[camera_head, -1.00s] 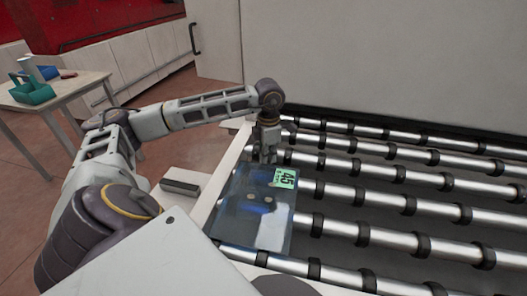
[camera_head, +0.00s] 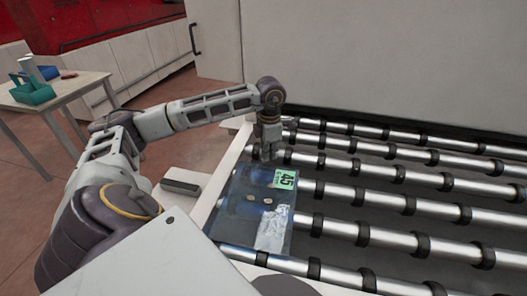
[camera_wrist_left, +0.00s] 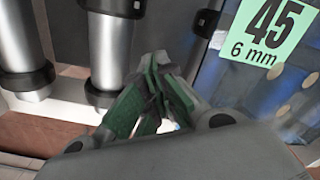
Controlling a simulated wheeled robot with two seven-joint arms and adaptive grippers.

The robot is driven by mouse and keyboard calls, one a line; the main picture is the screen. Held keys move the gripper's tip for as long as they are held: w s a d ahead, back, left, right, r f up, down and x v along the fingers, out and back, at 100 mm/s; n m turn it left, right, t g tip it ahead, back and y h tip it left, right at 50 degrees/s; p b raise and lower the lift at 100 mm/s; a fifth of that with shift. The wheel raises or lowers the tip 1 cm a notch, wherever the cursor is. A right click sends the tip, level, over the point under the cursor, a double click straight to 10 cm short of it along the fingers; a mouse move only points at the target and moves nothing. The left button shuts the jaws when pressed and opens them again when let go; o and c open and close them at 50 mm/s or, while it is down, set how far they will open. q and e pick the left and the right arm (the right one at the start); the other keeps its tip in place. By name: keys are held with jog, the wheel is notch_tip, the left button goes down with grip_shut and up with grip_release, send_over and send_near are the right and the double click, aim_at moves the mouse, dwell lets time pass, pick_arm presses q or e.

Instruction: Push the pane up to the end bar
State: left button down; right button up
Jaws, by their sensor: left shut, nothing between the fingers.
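The glass pane (camera_head: 243,209) is clear and dark, with a green label (camera_head: 284,179) reading 45. It lies flat on the left end of the rollers. In the left wrist view the pane (camera_wrist_left: 212,75) is at the right, with the label's "6 mm" readable. My left gripper (camera_head: 267,157) points down just beyond the pane's far edge; its green-padded fingers (camera_wrist_left: 158,65) are shut and empty. I cannot tell whether they touch the pane. A pale bar (camera_head: 218,190) runs along the rollers' left end; I cannot tell if it is the end bar. My right gripper is out of view.
Several metal rollers (camera_head: 385,198) with black rings stretch to the right, bare there. A large grey panel (camera_head: 390,65) stands behind them. A small table (camera_head: 75,88) with a green bin (camera_head: 33,93) is at the far left.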

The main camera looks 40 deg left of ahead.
pick_arm(q)
jog(key=shift+w+a, duration=0.35)
jog(key=shift+w, duration=0.3)
jog(key=shift+w, duration=0.1)
jog(key=shift+r, duration=0.1)
notch_tip(320, 180, up, 8)
jog(key=p, duration=0.5)
dwell(1.1)
dwell(0.7)
